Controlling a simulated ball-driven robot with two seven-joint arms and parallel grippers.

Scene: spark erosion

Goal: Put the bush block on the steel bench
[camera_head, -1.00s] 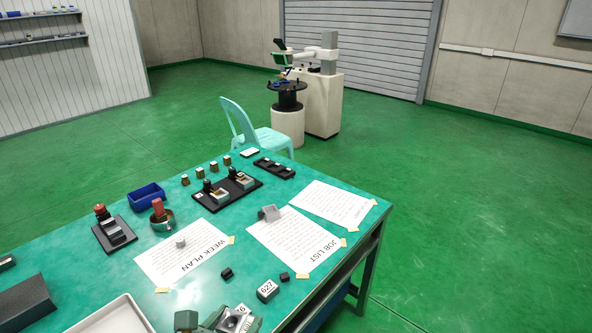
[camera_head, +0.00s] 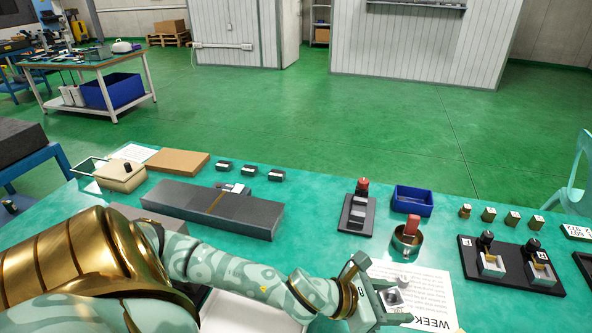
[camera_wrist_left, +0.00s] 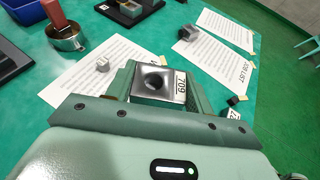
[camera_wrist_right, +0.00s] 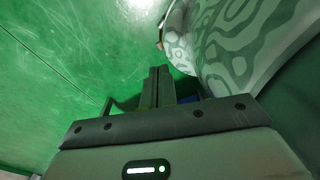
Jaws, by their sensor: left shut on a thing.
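The bush block appears to be a grey metal block (camera_wrist_left: 157,83) with a round hole in its top and a white number label on one side. My left gripper (camera_wrist_left: 158,88) is shut on it, a jaw on either side. In the head view the left gripper (camera_head: 392,302) holds the block (camera_head: 393,297) over the near left edge of the WEEK PLAN sheet. My right gripper (camera_wrist_right: 160,88) is shut and empty, with green floor behind it. It is outside the head view. I cannot tell for sure which surface is the steel bench.
On the green table are a dark grey long slab (camera_head: 212,206), a blue bin (camera_head: 412,200), a round cup with a red part (camera_head: 407,238) and a black fixture plate (camera_head: 512,263). Another table (camera_head: 95,62) with a blue crate stands far left. A blue stand (camera_head: 35,165) stands nearer left, floor between.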

